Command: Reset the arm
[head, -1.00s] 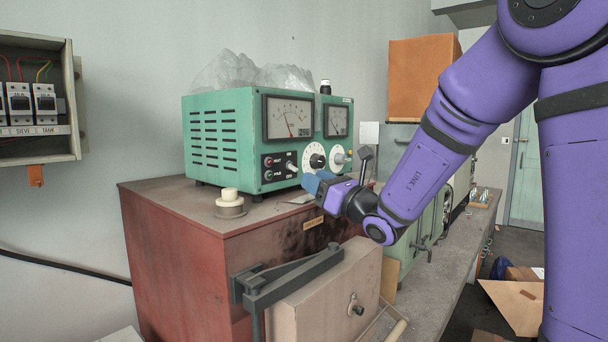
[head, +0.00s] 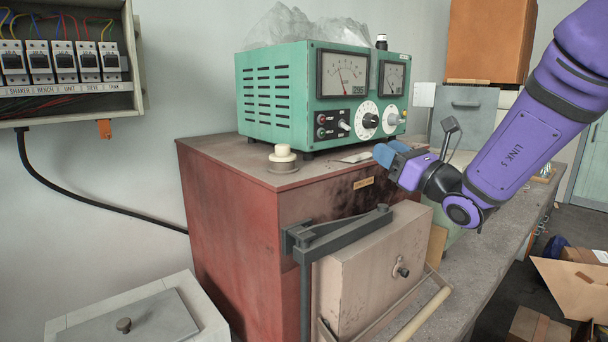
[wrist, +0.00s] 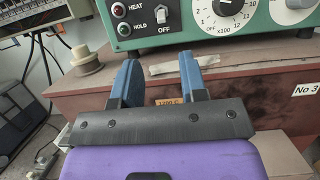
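My purple arm reaches in from the right in the head view. My gripper (head: 384,151), with blue fingers, is in front of the green meter unit (head: 300,98), above the front edge of the red cabinet (head: 232,215). In the wrist view the two blue fingers of my gripper (wrist: 158,62) stand well apart, with nothing between them. Beyond them are the cabinet's front and the green unit's panel (wrist: 150,14) with HEAT and HOLD lamps and a dial.
A cream spool-like knob (head: 283,158) stands on the cabinet top. A beige door (head: 372,268) with a dark hinge arm (head: 335,237) juts out below my gripper. A breaker box (head: 65,60) hangs at left. A lidded box (head: 140,320) stands at lower left.

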